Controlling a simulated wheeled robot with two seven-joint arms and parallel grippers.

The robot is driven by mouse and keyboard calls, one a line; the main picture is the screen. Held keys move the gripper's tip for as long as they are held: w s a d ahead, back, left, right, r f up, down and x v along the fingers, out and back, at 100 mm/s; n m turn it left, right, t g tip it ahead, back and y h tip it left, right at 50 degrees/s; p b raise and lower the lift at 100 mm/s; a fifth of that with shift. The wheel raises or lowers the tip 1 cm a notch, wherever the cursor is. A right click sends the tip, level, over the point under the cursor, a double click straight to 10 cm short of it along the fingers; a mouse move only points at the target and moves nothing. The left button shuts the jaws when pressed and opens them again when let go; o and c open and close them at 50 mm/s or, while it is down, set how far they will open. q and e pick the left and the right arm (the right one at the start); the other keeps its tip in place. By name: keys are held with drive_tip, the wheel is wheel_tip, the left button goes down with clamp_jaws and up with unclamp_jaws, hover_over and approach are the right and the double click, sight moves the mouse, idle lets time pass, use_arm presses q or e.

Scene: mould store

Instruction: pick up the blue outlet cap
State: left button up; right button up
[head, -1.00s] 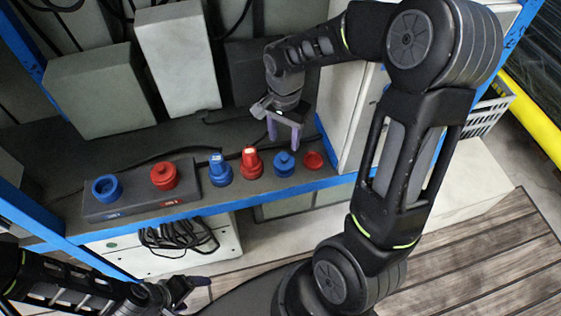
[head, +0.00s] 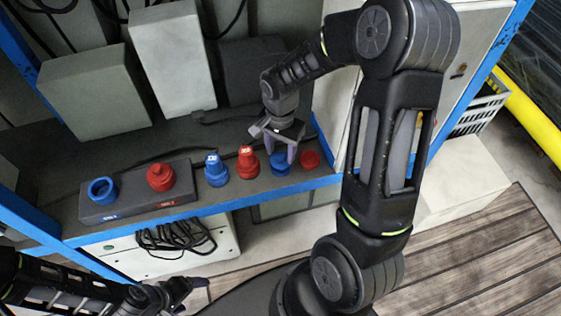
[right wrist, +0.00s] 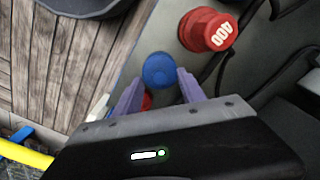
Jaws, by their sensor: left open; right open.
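The blue outlet cap (head: 280,165) is a low round blue piece on the dark shelf, between a red tall piece and a red cap. My right gripper (head: 280,154) is open just above it, fingers pointing down. In the right wrist view the blue outlet cap (right wrist: 158,69) shows between the tips of the open right gripper (right wrist: 159,77). I cannot tell whether the fingers touch it. My left gripper (head: 203,283) is open and empty at the bottom of the head view, away from the shelf.
A red cap (head: 309,159) is close on the right. A grey block (head: 130,207) holds a blue ring and a red piece.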

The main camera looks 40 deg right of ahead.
drive_tip(key=shift+f, duration=0.7)
clamp_jaws()
idle(0.3)
